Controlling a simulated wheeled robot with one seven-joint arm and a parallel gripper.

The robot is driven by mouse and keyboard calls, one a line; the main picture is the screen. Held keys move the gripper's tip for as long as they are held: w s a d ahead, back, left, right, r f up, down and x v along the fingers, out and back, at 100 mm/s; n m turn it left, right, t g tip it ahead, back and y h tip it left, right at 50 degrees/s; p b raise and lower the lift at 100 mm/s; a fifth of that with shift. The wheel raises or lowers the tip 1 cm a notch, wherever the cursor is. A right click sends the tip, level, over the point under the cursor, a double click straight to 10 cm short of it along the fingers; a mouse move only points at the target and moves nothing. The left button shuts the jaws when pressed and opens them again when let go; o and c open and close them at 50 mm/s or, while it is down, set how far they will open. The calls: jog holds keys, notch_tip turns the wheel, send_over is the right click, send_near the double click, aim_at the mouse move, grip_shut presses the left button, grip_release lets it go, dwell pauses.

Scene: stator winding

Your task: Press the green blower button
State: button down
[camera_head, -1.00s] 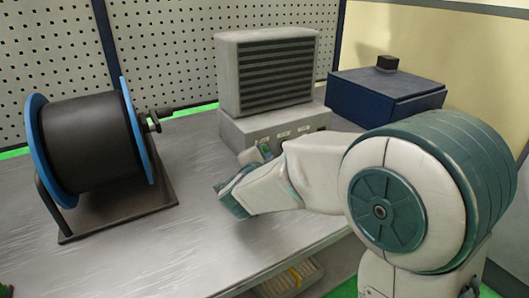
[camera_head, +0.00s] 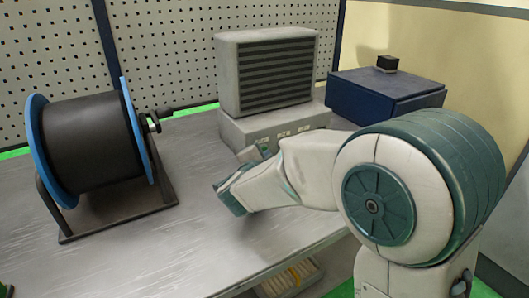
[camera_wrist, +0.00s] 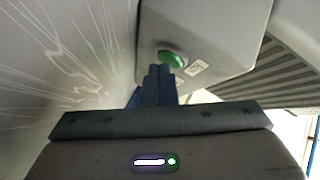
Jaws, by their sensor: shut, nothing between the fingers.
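The green blower button (camera_wrist: 172,58) is a round green cap on the grey base of the blower in the wrist view. My gripper (camera_wrist: 159,70) shows there with its dark blue fingers closed together and empty. The fingertips are right by the button and overlap its lower left edge in the picture; I cannot tell whether they touch it. In the head view the grey blower (camera_head: 266,72) with dark slats stands on its base (camera_head: 285,124) with several small labels. My arm hides part of the base's front there, and my fingertips are not clear.
A black spool (camera_head: 90,142) with blue flanges stands on a frame at the left. A dark blue box (camera_head: 385,95) with a small black block (camera_head: 387,63) on top is at the right. The metal tabletop (camera_head: 200,240) is clear in front. A pegboard wall closes the back.

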jog(key=shift+s, duration=0.1)
jog(key=shift+s+d, duration=0.45)
jog(key=shift+s, duration=0.1)
jog(key=shift+s+d+b, duration=0.3)
jog(key=shift+s+d, duration=0.4)
jog(key=shift+s, duration=0.35)
jog(key=shift+s+d+b, duration=0.25)
jog(key=shift+s+d, duration=0.45)
jog(key=shift+s, duration=0.35)
notch_tip(320, 180, up, 4)
jog(key=n+y+p, duration=0.1)
jog(key=p, duration=0.1)
jog(key=n+y+p, duration=0.1)
jog(key=n+p, duration=0.1)
jog(key=shift+s+r+g+y, duration=0.1)
jog(key=shift+r+g+y, duration=0.05)
jog(key=shift+g+y, duration=0.15)
jog(key=s+d+r+n+g+p, duration=0.3)
jog(key=s+d+n+g+p, duration=0.2)
jog(key=s, duration=0.6)
jog(key=s+d+r+n+g+p, duration=0.3)
jog(key=s+d+n+g+p, duration=0.2)
jog(key=s+d+p, duration=0.4)
jog(key=s+d+g, duration=0.1)
jog(key=s, duration=0.1)
jog(key=shift+s+d+r+g, duration=0.3)
jog(key=shift+r+g, duration=0.1)
